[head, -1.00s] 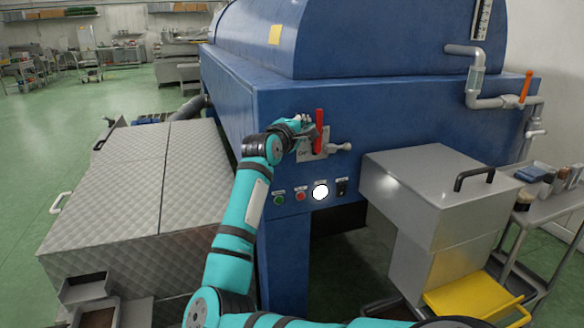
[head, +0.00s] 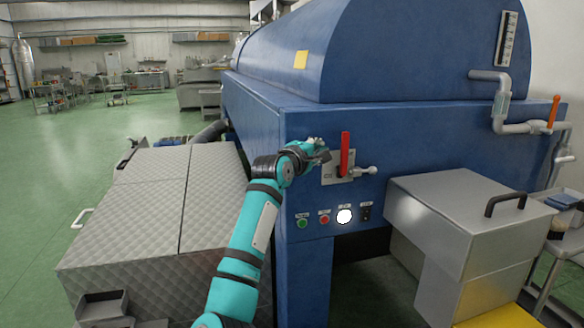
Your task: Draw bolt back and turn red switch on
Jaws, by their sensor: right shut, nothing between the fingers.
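The red switch handle (head: 345,153) stands upright on a pale plate (head: 329,171) on the front of the blue machine. The silver bolt (head: 362,172) lies level at the lower part of the handle, with its knob at the right. My right gripper (head: 322,152) is shut and empty, just left of the red handle and in front of the plate's upper left part. A small gap shows between the gripper and the handle. The gripper covers part of the plate. My left gripper is not in view.
Below the plate are a green button (head: 302,223), a red button (head: 324,218), a lit white lamp (head: 344,216) and a black switch (head: 366,213). A steel box (head: 455,205) juts out at the right. A quilted metal cover (head: 150,210) stands at the left.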

